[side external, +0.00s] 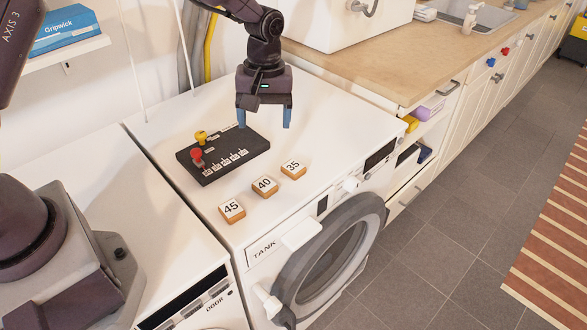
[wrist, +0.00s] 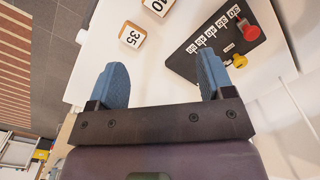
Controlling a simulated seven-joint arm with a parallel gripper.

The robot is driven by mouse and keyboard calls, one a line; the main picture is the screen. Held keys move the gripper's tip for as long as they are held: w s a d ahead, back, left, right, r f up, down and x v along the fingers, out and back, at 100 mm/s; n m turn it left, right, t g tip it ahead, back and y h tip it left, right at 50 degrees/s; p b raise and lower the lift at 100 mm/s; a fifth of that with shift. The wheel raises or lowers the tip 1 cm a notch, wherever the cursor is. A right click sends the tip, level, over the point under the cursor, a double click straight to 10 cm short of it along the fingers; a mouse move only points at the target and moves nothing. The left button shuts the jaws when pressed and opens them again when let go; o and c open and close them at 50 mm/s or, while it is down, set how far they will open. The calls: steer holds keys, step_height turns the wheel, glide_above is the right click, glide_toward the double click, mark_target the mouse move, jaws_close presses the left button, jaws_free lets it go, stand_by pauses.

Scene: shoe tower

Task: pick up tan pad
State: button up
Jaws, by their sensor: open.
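Three small tan blocks with white number tops lie in a row on the white washing machine top (side external: 330,130). They read 45 (side external: 231,210), 40 (side external: 264,186) and 35 (side external: 293,169). Which of them is the tan pad, if any, I cannot tell. The 35 block (wrist: 133,35) and part of the 40 block (wrist: 157,6) show in the wrist view. My gripper (side external: 264,122) has two blue fingers spread apart with nothing between them. It hangs above the machine top, behind the blocks in the side view. The fingers (wrist: 162,62) also show in the wrist view.
A black board (side external: 242,146) with number labels, a red knob (side external: 197,155) and a yellow knob (side external: 201,136) lies left of my gripper. A tan countertop (side external: 400,60) and open shelves are at the right. The machine top right of the blocks is clear.

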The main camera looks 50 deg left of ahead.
mark_target(294, 167)
steer(key=w+f+n, duration=0.3)
steer(key=w+n, duration=0.4)
steer(key=n, duration=0.2)
steer(key=shift+t, duration=0.4)
steer(key=f, duration=1.3)
steer(key=shift+s+d, duration=0.15)
steer(key=shift+d, duration=0.2)
steer(key=c, duration=1)
